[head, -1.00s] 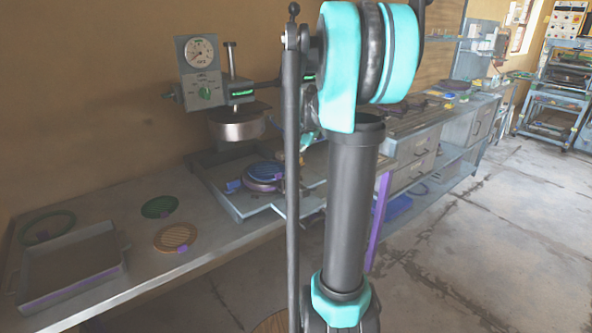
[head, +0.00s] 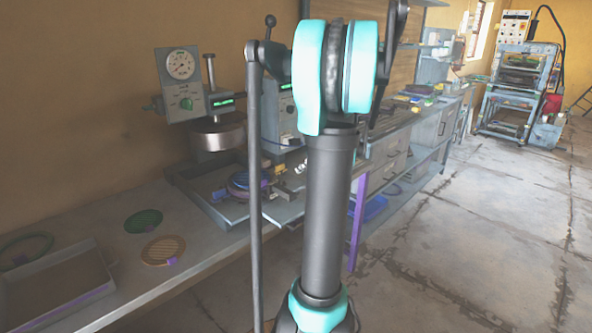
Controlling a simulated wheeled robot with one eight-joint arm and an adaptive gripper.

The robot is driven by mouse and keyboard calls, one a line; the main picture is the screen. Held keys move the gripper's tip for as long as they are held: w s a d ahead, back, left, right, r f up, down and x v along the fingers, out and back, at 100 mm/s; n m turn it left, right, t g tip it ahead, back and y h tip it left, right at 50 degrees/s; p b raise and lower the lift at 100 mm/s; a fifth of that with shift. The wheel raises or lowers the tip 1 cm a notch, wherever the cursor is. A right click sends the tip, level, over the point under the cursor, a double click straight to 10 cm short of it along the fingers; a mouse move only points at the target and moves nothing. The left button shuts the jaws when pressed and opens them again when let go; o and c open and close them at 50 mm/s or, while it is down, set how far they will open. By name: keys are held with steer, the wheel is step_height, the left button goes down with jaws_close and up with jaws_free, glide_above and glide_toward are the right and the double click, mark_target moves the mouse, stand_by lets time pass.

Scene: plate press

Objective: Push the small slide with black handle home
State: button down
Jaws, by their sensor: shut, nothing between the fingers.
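The plate press has a gauge box (head: 183,82) with a green knob and a round metal head (head: 217,137) above its tray-like base (head: 205,205). A round plate with purple parts (head: 240,186) lies under and right of the head. Small metal fittings (head: 285,190) with dark bits sit at its right, partly behind a thin rod. I cannot tell which of them is the small slide with the black handle, or how far in it sits. My gripper cannot be made out; my own arm column fills the middle and hides what is behind it.
On the bench to the left lie a green round grate (head: 143,221), a tan round grate (head: 163,250) and a shallow metal tray (head: 60,290). A second grey box (head: 285,115) stands right of the press. Open floor (head: 470,260) lies to the right.

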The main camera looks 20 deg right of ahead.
steer(key=x, duration=0.8)
steer(key=shift+w, duration=0.1)
steer(key=shift+w+a, duration=0.25)
steer(key=shift+w, duration=0.35)
steer(key=shift+w+a, duration=0.2)
steer(key=shift+w, duration=0.35)
steer(key=shift+w+a, duration=0.25)
steer(key=shift+w, duration=0.45)
steer(key=shift+w, duration=0.1)
steer(key=w+a, duration=0.4)
steer(key=w, duration=0.6)
steer(key=w+a, duration=0.3)
steer(key=w, duration=0.8)
steer(key=shift+a, duration=0.35)
steer(key=shift+w+r, duration=0.1)
steer(key=shift+w, duration=0.05)
